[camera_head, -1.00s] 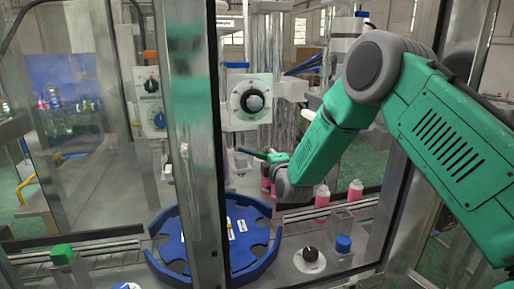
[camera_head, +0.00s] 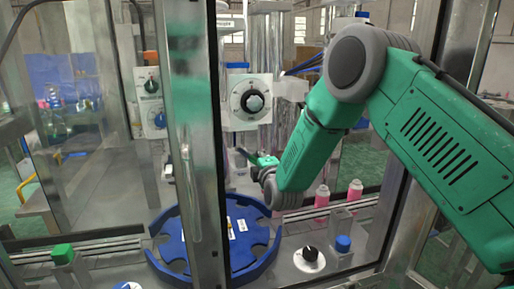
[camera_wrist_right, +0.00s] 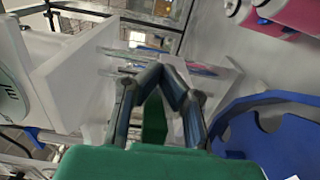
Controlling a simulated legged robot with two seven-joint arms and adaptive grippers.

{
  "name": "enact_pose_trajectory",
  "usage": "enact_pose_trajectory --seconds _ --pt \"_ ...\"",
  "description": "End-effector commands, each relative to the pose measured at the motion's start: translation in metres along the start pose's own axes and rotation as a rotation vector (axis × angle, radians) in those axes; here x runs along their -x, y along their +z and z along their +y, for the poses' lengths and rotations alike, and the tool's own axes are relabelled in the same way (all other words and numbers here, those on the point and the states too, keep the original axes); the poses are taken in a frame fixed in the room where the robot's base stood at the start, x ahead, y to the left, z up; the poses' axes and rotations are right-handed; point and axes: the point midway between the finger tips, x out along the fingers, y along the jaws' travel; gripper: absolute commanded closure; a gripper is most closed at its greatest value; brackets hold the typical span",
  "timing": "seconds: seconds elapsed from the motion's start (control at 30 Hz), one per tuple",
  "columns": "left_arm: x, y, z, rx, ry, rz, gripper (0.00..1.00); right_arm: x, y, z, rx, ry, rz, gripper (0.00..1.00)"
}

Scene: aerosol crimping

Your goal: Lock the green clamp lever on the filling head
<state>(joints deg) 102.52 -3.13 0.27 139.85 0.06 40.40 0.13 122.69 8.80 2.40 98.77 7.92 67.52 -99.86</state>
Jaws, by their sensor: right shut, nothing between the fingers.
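The filling head, as far as I can tell, is the white block with a round dial (camera_head: 249,100) in the middle of the head view. My right gripper (camera_head: 241,152) is beneath that block, above the far side of the blue disc. In the wrist view its dark fingers (camera_wrist_right: 166,72) meet at the tips, shut and empty. A dark green upright piece (camera_wrist_right: 154,122) shows between the fingers; I cannot tell if it is the clamp lever or part of my gripper. The lever is not clearly visible in the head view. My left gripper is not in view.
A blue notched disc (camera_head: 262,262) lies below the gripper. Pink bottles (camera_head: 322,196) stand on the conveyor at right. A metal frame post (camera_head: 196,150) stands in front, left of my arm. A black knob (camera_head: 310,253) and blue cap (camera_head: 343,243) are at the front.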

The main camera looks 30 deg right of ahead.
Motion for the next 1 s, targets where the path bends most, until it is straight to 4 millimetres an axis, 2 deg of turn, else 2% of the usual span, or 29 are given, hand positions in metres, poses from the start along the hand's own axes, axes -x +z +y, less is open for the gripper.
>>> enact_pose_trajectory --seconds 0.37,0.8,1.0 --pt "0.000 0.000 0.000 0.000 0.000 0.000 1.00 0.001 -0.003 0.000 0.000 0.000 0.000 1.00" --pt "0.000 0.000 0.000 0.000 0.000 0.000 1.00 0.004 -0.028 0.000 0.000 0.000 0.001 1.00" --pt "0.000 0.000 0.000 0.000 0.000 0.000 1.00 0.005 -0.029 0.000 0.000 0.000 0.002 1.00"
